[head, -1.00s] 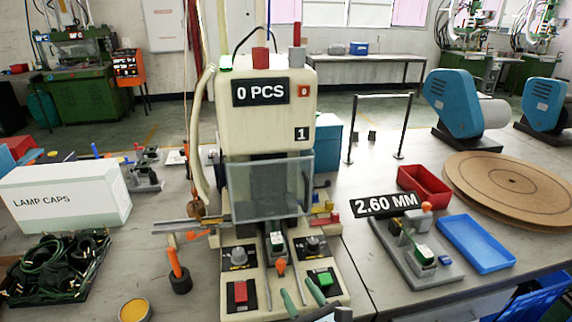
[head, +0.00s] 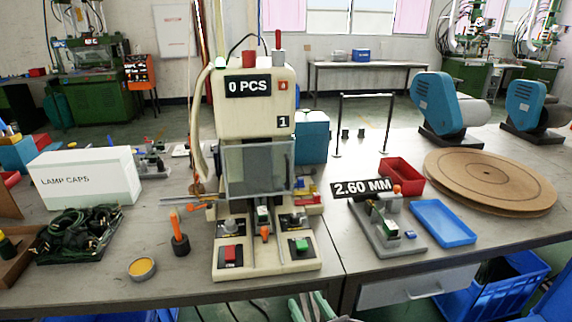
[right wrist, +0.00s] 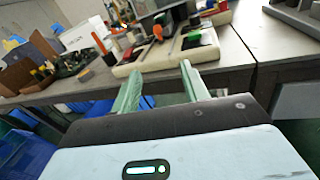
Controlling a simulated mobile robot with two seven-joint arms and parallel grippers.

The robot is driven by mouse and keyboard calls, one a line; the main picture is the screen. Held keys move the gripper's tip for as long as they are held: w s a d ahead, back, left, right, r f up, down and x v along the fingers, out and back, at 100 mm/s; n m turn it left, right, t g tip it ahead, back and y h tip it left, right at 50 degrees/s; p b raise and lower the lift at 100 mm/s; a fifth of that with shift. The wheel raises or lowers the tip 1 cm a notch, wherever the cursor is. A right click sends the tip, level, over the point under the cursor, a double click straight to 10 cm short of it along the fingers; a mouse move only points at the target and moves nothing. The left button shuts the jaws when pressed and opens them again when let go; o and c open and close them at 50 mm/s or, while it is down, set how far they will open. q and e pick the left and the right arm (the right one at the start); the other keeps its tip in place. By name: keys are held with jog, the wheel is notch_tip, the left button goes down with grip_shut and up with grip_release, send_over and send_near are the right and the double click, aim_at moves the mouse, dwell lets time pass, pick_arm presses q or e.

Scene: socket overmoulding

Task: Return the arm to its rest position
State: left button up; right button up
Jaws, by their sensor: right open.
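My right gripper (head: 312,306) shows at the bottom edge of the head view, below and in front of the table's front edge. Its two green fingers are apart with nothing between them; they also show in the right wrist view (right wrist: 162,85), pointing toward the moulding machine's base (right wrist: 165,52). The cream moulding machine (head: 258,110) stands on the table, its sign reading 0 PCS, with its clear guard (head: 260,170) in front of the moulding area. My left gripper is not in view.
The table's front edge (head: 180,293) lies ahead of my right gripper. A measuring fixture (head: 385,228), blue tray (head: 443,222) and red bin (head: 401,172) stand to the right. The LAMP CAPS box (head: 85,178) and cables (head: 80,235) are left. Blue crates (head: 495,290) are under the table.

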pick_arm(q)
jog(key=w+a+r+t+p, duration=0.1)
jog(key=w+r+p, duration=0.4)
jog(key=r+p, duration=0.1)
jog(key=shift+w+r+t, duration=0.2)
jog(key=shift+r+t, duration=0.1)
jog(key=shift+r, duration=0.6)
pick_arm(e)
jog(key=s+d+f+n+g+h, duration=0.1)
jog(key=s+d+f+n, duration=0.3)
jog(key=s+n, duration=0.7)
jog(key=s+d+f+n+g+h, duration=0.2)
jog(key=s+d+f+n+g, duration=0.2)
jog(key=s+n, duration=0.7)
jog(key=s+d+f+n+g+h, duration=0.2)
jog(key=s+d+f+n, duration=0.3)
jog(key=s+n, duration=0.7)
jog(key=shift+d+f+n+g, duration=0.3)
jog(key=shift+d+f, duration=0.05)
jog(key=shift+d, duration=0.75)
